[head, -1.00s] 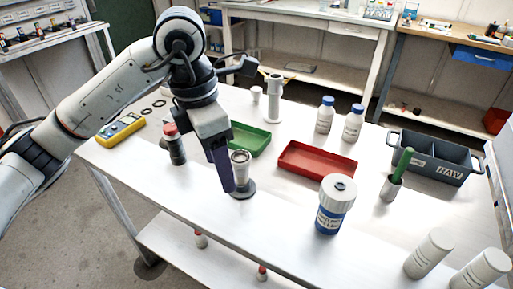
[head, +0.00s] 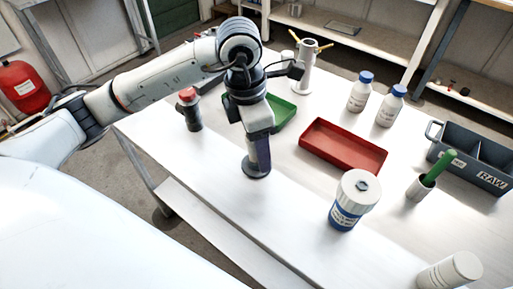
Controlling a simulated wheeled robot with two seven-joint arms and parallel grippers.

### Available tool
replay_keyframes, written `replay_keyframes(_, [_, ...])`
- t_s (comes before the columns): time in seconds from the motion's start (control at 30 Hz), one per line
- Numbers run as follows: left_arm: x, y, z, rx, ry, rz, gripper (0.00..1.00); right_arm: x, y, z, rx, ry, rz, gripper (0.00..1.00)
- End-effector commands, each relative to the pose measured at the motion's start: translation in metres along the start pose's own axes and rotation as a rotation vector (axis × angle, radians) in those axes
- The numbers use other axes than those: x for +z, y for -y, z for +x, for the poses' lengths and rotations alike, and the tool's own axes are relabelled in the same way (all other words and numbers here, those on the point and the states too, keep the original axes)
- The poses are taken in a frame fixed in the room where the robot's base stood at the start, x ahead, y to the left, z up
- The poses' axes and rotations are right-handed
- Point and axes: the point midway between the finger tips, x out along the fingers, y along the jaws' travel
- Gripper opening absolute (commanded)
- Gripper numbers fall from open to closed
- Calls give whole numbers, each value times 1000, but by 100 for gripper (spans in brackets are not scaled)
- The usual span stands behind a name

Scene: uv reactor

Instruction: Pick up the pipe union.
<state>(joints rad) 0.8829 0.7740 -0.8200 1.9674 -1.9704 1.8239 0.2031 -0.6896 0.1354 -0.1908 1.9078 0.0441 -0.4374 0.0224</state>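My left gripper (head: 258,152) points down just over a dark round base (head: 257,172) near the table's front edge. The gripper hides whatever stands on that base. In the earlier frame a short upright metal piece with a ringed top, likely the pipe union, stood there beside the fingers. Now I cannot make it out, nor tell whether the fingers touch it. The finger gap is not visible from this side. My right gripper is not in view.
A dark bottle with a red cap (head: 192,110) stands left of the gripper. A green tray (head: 284,112) lies behind it and a red tray (head: 343,148) to the right. A blue-and-white jar (head: 354,200) stands front right. The white tabletop (head: 285,215) is bare in front.

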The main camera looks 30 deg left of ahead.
Motion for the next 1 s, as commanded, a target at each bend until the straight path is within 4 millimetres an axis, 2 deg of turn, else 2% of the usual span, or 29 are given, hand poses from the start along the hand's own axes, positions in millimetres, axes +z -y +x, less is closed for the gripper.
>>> replay_keyframes(0.1, [0,0,12,-1,-1,-1,59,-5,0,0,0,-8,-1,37])
replay_keyframes(0.37, [0,0,14,1,1,0,59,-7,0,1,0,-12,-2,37])
replay_keyframes(0.67, [1,0,14,1,1,0,10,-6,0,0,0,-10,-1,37])
replay_keyframes(0.87, [1,0,13,1,2,0,10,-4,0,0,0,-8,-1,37])
replay_keyframes(1.0, [3,-1,2,2,5,0,10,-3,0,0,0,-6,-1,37])
